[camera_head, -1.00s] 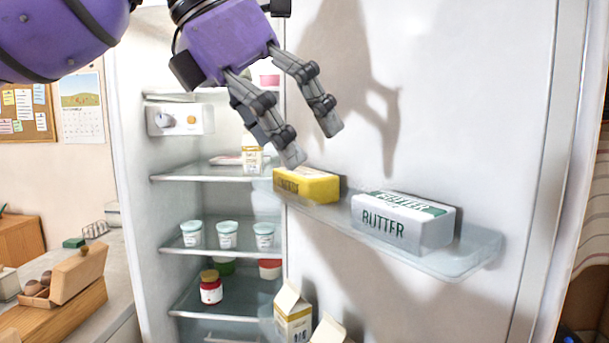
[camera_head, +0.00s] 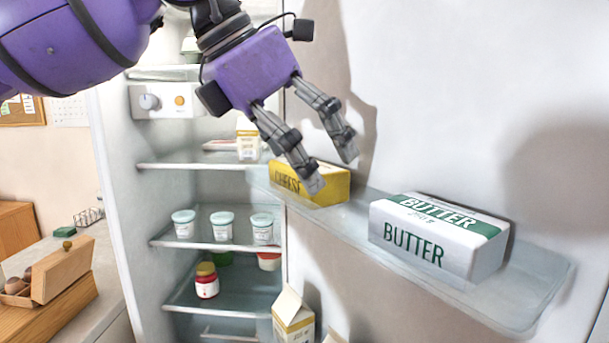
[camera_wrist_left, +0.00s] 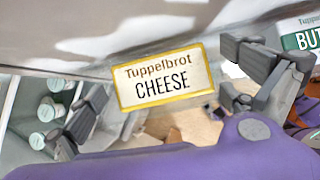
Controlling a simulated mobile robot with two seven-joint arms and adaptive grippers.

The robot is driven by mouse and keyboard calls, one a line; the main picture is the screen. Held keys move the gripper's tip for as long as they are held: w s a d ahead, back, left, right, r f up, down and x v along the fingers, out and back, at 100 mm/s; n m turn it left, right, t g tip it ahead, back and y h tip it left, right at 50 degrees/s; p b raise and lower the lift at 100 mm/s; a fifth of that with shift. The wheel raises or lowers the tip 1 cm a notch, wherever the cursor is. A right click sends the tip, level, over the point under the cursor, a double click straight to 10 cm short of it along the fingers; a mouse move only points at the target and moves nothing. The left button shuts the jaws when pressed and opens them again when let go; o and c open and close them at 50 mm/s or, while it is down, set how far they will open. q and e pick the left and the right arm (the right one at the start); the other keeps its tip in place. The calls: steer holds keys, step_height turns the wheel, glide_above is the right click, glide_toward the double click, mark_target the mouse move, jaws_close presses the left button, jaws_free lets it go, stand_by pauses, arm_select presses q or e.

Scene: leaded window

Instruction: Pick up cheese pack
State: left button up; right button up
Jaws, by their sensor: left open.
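The yellow cheese pack (camera_head: 325,187) sits on the fridge door shelf (camera_head: 540,290), at the shelf's left end. Its labelled top faces the left wrist view (camera_wrist_left: 163,80), lying ahead of and between the spread fingers. My left gripper (camera_head: 332,172) is open and empty. In the head view its fingers point down and right, and one fingertip covers part of the pack's front. I cannot tell whether that finger touches the pack. My right gripper is not in view.
A white butter pack (camera_head: 435,240) stands to the right on the same door shelf. Fridge shelves on the left hold yogurt cups (camera_head: 222,227), a red-and-yellow jar (camera_head: 207,281) and a small carton (camera_head: 248,140). A larger carton (camera_head: 293,318) stands below the cheese.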

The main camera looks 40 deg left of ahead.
arm_select(q)
steer(key=shift+x, duration=0.8)
steer(key=c, duration=1.2)
steer(key=shift+r, duration=0.1)
